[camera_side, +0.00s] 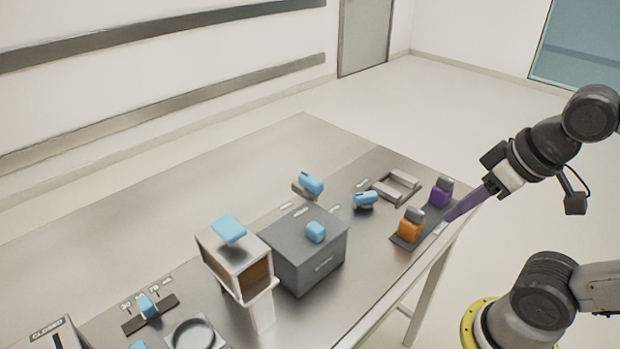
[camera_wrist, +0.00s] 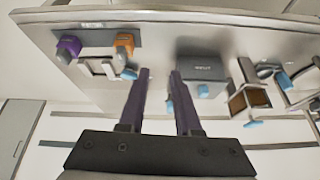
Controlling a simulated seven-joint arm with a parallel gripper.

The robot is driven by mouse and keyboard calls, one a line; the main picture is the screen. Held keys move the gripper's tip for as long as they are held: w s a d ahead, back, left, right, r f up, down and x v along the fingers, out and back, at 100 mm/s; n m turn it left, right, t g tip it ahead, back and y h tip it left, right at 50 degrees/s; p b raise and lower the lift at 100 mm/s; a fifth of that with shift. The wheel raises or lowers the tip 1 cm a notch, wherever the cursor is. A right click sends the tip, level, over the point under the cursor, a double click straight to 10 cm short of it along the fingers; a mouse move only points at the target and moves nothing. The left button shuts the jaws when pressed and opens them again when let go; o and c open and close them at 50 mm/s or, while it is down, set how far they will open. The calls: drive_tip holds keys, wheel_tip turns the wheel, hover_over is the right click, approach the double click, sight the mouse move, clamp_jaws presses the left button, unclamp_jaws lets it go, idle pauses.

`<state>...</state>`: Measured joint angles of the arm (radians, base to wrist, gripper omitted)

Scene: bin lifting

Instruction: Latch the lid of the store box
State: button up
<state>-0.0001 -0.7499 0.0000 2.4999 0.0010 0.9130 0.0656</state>
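The dark grey box (camera_side: 312,268) stands on the metal table, with small lettering on its front that I cannot read surely. Its top looks flat and shut, and a blue knob (camera_side: 315,232) sits on it. I cannot make out a latch for certain. The box also shows in the wrist view (camera_wrist: 197,68), right of my fingers, with a blue piece (camera_wrist: 202,91) at its lower edge. My gripper (camera_side: 448,219) has purple fingers and is near the table's right edge, away from the box. In the wrist view (camera_wrist: 160,72) the fingers are apart with nothing between them.
An orange block (camera_side: 410,226) and a purple block (camera_side: 441,193) stand on a dark tray near my gripper. Blue-handled fixtures (camera_side: 311,184) (camera_side: 366,200) are behind the box. A open-fronted metal housing (camera_side: 234,262) stands close to the box's left. The far left table is clear.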

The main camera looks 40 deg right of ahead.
drive_tip(key=shift+o, duration=1.2)
drive_tip(key=shift+s+a+r+m, duration=0.15)
drive_tip(key=shift+s+r+m, duration=0.05)
drive_tip(key=shift+m, duration=0.4)
drive_tip(key=o, duration=0.8)
drive_tip(key=w+r+m, duration=0.1)
drive_tip(key=r+m, duration=0.1)
drive_tip(key=w+a+r+m+y, duration=0.1)
drive_tip(key=r+m, duration=0.1)
drive_tip(key=r, duration=0.1)
drive_tip(key=w+a+r+m+g, duration=0.1)
drive_tip(key=w+r+m, duration=0.1)
drive_tip(key=shift+w+r, duration=0.1)
drive_tip(key=shift+r, duration=0.3)
drive_tip(key=shift+c, duration=0.2)
drive_tip(key=w+r+m+g+y, duration=0.1)
drive_tip(key=w+r+m, duration=0.2)
drive_tip(key=w, duration=0.2)
drive_tip(key=m+g+y, duration=0.3)
drive_tip(key=m, duration=0.4)
hover_over(312, 177)
drive_tip(key=d, duration=0.5)
wheel_tip(312, 177, down, 6)
drive_tip(key=shift+h, duration=0.3)
drive_tip(key=x, duration=1.3)
drive_tip(key=shift+s+d+f, duration=0.1)
drive_tip(key=shift+s+f, duration=0.1)
drive_tip(key=shift+f, duration=0.05)
drive_tip(key=c, duration=1.3)
